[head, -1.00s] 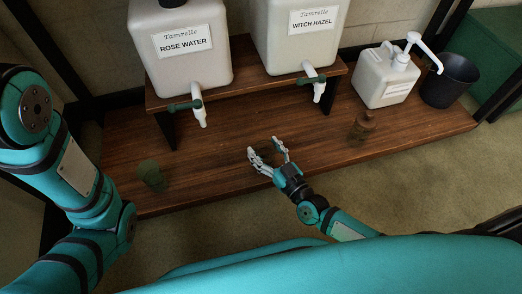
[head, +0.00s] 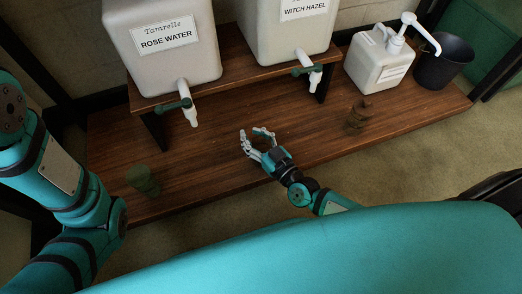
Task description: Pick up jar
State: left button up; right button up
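A small dark green see-through jar (head: 144,180) stands on the low wooden platform at the left, near its front edge. A small brown see-through jar (head: 356,117) stands on the platform to the right.
White containers labelled Rose Water (head: 165,45) and Witch Hazel (head: 290,30), with taps, stand on a raised shelf (head: 235,75). A white pump bottle (head: 378,68) and black bucket (head: 442,62) stand at the right. The wooden platform (head: 215,165) is clear around my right gripper.

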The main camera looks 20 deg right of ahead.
grip_shut()
dwell(0.8)
jog(key=shift+r, duration=0.15)
